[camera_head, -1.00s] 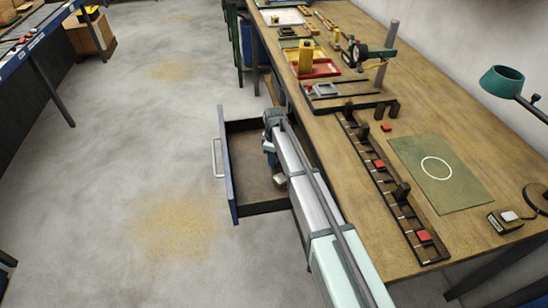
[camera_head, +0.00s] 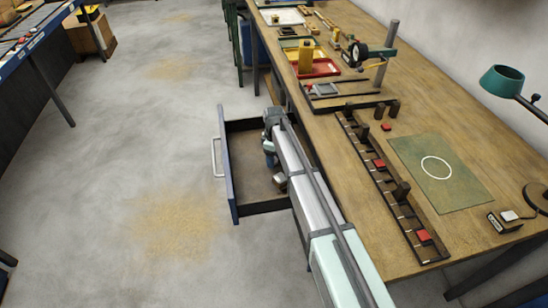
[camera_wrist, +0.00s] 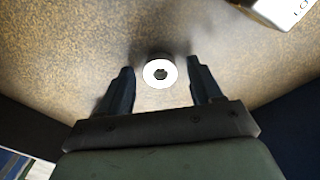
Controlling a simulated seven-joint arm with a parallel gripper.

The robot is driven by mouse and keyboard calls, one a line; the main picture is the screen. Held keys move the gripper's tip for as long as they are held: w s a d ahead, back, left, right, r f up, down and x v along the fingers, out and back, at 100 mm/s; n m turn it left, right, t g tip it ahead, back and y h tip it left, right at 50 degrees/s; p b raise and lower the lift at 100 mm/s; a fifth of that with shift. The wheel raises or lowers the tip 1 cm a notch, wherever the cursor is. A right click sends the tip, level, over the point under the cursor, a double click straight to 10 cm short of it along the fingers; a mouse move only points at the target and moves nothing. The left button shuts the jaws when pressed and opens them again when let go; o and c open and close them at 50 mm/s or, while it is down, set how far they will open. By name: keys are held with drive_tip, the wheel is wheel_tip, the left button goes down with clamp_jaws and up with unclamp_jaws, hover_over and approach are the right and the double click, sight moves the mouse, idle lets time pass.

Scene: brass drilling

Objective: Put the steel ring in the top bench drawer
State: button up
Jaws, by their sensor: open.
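The steel ring (camera_wrist: 160,73) shows in the wrist view as a bright round disc with a dark centre. It is between my gripper's two fingertips, with a gap on each side. My gripper (camera_wrist: 160,80) is open. In the head view my gripper (camera_head: 270,158) is inside the pulled-out bench drawer (camera_head: 234,178), and the ring cannot be made out there. The drawer's brown floor (camera_wrist: 70,60) fills most of the wrist view. Whether the ring rests on the floor is hard to tell.
A small metallic block (camera_head: 281,181) lies in the drawer near my gripper; it also shows at the wrist view's top right (camera_wrist: 285,8). The drawer's front panel (camera_head: 230,190) and side walls surround my gripper. The bench top (camera_head: 370,215) is to the right.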

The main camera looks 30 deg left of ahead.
wheel_tip(320, 180, up, 12)
idle(0.5)
